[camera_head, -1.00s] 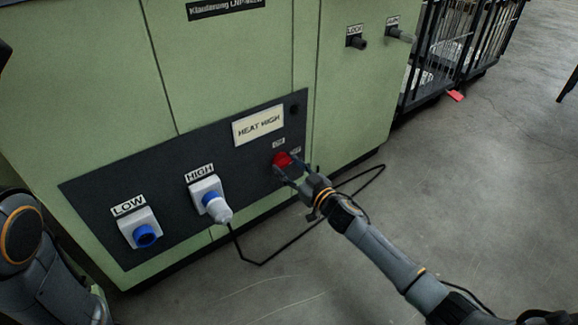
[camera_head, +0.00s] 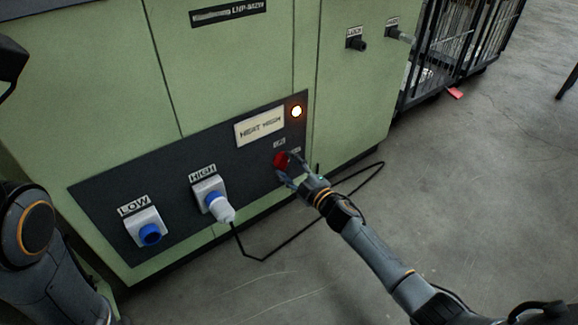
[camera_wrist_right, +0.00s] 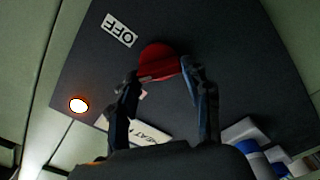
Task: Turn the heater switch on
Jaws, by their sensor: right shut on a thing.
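The red heater switch knob (camera_head: 281,160) sits at the right side of the dark panel (camera_head: 170,185) on the green machine. It also shows in the right wrist view (camera_wrist_right: 158,62). My right gripper (camera_head: 287,168) is shut on the knob, with one finger on each side of it in the right wrist view (camera_wrist_right: 160,82). A round indicator lamp (camera_head: 296,111) above the knob glows orange-white. It also glows in the right wrist view (camera_wrist_right: 79,104). A "HEAT HIGH" label (camera_head: 259,127) is beside the lamp.
A white plug with a cable (camera_head: 221,210) sits in the HIGH socket. The LOW socket (camera_head: 147,232) has a blue cover. LOCK (camera_head: 357,43) and another dark knob stick out at upper right. The cable lies on the floor (camera_head: 400,220).

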